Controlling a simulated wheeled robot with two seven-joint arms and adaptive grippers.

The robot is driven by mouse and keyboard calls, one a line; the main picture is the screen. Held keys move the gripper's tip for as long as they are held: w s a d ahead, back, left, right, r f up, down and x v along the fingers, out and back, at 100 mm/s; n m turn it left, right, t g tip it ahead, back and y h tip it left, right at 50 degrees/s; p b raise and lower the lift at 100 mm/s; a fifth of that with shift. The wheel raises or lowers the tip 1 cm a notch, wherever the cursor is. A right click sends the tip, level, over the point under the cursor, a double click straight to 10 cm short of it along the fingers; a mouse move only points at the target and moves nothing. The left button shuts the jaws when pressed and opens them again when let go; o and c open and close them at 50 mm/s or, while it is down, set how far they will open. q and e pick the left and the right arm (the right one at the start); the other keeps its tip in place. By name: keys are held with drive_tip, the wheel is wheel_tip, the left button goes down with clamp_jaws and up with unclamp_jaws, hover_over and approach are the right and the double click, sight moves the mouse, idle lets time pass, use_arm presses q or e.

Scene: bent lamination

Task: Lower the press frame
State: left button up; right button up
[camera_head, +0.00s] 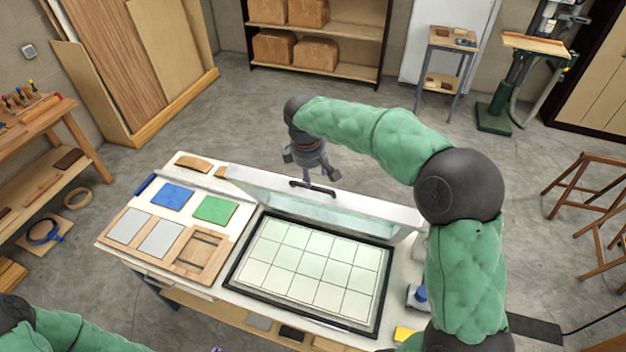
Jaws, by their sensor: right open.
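The press frame (375,205) is a pale frame with a translucent greenish sheet. It stands raised and tilted along the back of the white worktable, above the dark-edged press bed (305,268) with its grid of pale panels. A dark handle (318,189) sits on the frame's upper edge. My right gripper (311,172) is open, reaching down from above just behind and over the handle; whether its fingers touch the handle or frame I cannot tell. Part of my left arm shows at the bottom left, but its gripper is out of view.
On the table left of the bed lie a blue square (172,196), a green square (215,209), grey squares (159,240) and a wooden frame (201,254). A blue-knobbed item (420,294) and a yellow block (404,334) sit at the right, close to my right arm.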

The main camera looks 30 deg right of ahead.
sight(313, 186)
drive_tip(key=shift+p+x, duration=0.3)
drive_tip(key=shift+x, duration=2.8)
clamp_jaws()
